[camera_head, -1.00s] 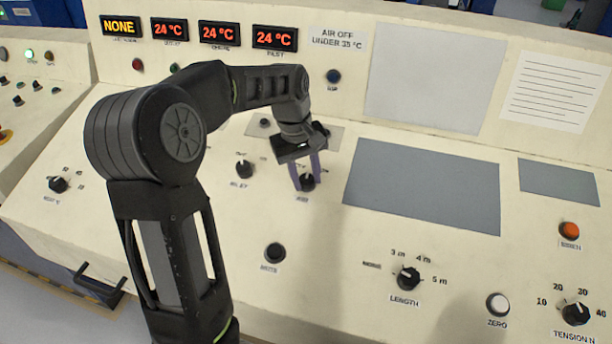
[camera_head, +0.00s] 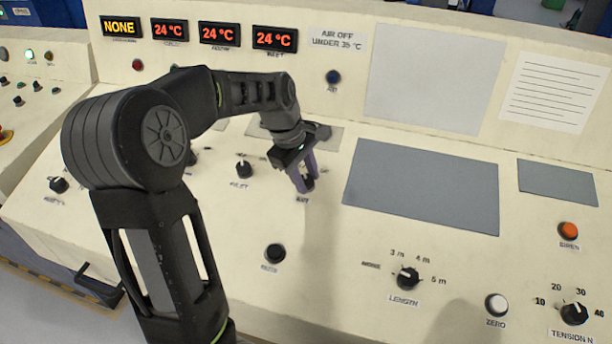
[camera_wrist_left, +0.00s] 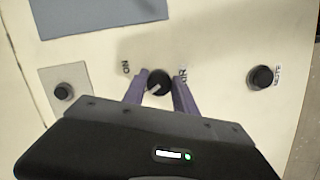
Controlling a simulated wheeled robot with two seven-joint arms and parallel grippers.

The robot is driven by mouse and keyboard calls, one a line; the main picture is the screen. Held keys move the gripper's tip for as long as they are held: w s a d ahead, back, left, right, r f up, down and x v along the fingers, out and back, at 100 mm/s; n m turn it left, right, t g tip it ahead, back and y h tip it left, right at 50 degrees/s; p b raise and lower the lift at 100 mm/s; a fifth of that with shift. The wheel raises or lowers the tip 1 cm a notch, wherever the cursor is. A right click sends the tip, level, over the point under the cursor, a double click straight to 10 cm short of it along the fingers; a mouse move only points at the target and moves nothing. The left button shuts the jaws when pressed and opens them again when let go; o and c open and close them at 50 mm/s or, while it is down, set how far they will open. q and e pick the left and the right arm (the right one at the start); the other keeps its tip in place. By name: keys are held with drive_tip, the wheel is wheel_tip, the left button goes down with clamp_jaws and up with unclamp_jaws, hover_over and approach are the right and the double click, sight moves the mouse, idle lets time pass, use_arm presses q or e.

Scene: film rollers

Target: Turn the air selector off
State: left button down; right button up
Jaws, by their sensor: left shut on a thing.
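The air selector is a small black knob (camera_head: 307,184) on the sloping cream panel, with a small label just below it. My left gripper (camera_head: 304,184) reaches down to it, its purple fingers on either side of the knob and shut on it. In the left wrist view the knob (camera_wrist_left: 158,82) sits between the two fingertips (camera_wrist_left: 159,84), with a pale pointer mark on its face. An "ON" label is to its left there and another label, partly hidden by a finger, is to its right. My right gripper is not in view.
A sign (camera_head: 340,37) reads "AIR OFF UNDER 35 °C". Displays beside it read NONE and 24 °C, one of them the rightmost display (camera_head: 275,38). Other knobs stand nearby, including one left of the gripper (camera_head: 244,170) and the length knob (camera_head: 408,278). A grey plate (camera_head: 425,188) lies to the right.

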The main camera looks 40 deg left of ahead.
use_arm(q)
drive_tip(key=c, duration=1)
unclamp_jaws()
drive_tip(key=shift+r, duration=0.1)
drive_tip(key=v, duration=0.7)
drive_tip(key=shift+r, duration=0.25)
drive_tip(key=shift+s, duration=0.1)
